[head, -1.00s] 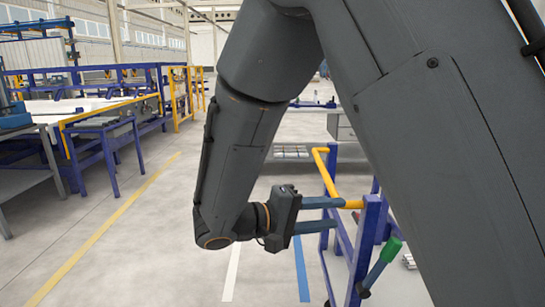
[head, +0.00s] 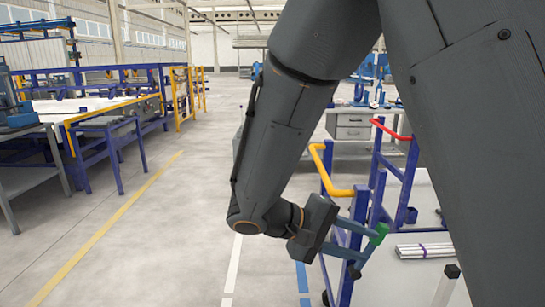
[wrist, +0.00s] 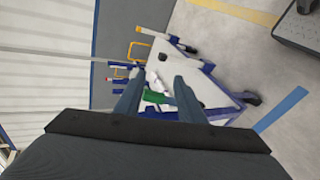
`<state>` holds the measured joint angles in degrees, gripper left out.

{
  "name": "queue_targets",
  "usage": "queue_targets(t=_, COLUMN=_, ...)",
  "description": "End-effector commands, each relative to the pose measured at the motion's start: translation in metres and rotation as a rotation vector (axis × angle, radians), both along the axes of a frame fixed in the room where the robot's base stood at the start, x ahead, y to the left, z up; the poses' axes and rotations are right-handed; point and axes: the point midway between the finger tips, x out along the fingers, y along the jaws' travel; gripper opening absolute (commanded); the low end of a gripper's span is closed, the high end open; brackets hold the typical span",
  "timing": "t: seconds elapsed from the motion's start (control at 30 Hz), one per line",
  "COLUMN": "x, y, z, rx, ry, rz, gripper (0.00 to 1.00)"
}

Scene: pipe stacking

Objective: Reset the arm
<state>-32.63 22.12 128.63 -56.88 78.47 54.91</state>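My gripper (head: 360,240) is at the lower centre of the head view, beside the cart and pointing right. In the wrist view its two blue-grey fingers (wrist: 157,88) stand apart, so it is open and holds nothing that I can see. A green handle (head: 378,233) shows near the fingertips in the head view. It also shows between the fingers in the wrist view (wrist: 155,97), where it looks beyond them; contact cannot be told. My dark arm hides part of the cart.
The blue-framed cart has a yellow rail (head: 319,165), a red rail (head: 390,128) and a white top (head: 395,275). Pale pipes (head: 425,250) lie on it. Blue workbenches (head: 105,125) stand at the left. The floor between (head: 190,200) is clear.

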Motion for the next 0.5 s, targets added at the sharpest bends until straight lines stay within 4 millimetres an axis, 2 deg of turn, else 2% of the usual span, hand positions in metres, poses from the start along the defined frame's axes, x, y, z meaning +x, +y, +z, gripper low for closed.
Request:
queue_targets(t=0.1, x=-0.026, y=-0.018, z=-0.01, rx=0.112, ry=0.088, rz=-0.074, gripper=0.36)
queue_targets(t=0.27, x=-0.068, y=-0.031, z=-0.029, rx=0.343, ry=0.204, rz=-0.174, gripper=0.36)
queue_targets(t=0.4, x=-0.106, y=-0.027, z=-0.043, rx=0.657, ry=0.243, rz=-0.257, gripper=0.36)
queue_targets(t=0.5, x=-0.116, y=-0.018, z=-0.045, rx=0.864, ry=0.195, rz=-0.278, gripper=0.36)
